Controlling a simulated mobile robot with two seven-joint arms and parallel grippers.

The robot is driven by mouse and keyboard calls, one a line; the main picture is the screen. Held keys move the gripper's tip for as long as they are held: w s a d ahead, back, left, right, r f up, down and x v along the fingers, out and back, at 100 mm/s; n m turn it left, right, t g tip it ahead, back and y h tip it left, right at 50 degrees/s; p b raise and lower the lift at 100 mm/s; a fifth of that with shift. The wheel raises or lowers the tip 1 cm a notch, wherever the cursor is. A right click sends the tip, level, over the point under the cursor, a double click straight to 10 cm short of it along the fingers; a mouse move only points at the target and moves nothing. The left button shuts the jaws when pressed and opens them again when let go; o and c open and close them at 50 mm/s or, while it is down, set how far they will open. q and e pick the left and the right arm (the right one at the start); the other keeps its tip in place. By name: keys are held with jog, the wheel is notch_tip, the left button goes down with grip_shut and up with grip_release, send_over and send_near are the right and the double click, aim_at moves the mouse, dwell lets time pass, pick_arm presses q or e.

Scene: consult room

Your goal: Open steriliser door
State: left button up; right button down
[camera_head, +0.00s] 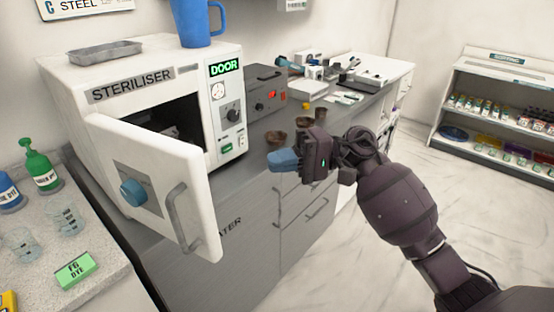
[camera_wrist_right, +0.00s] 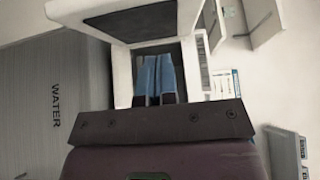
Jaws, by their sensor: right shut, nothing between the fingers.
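The white steriliser (camera_head: 150,72) stands on the grey counter in the head view. Its door (camera_head: 160,180) is swung well open on its left side, toward the viewer, showing the dark inside (camera_head: 175,125). The door has a grey handle (camera_head: 180,215) and a blue knob (camera_head: 133,192). My right gripper (camera_head: 272,161), with blue fingertips, is shut and empty, to the right of the door and apart from it. In the right wrist view the shut blue fingers (camera_wrist_right: 153,78) point toward a white-framed opening. My left gripper is not in view.
A metal tray (camera_head: 100,52) and a blue mug (camera_head: 197,22) sit on top of the steriliser. A grey box (camera_head: 268,90) and small brown pots are behind my gripper. Shelves (camera_head: 500,105) stand far right.

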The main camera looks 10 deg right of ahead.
aim_at(206, 197)
pick_arm(q)
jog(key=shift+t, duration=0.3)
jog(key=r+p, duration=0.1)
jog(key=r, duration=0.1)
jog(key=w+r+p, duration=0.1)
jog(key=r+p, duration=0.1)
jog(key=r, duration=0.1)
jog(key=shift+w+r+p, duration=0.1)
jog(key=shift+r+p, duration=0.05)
jog(key=shift+p, duration=0.15)
pick_arm(e)
jog(key=s+a, duration=0.3)
jog(key=a, duration=0.7)
jog(key=shift+s, duration=0.25)
jog(key=shift+d, duration=0.1)
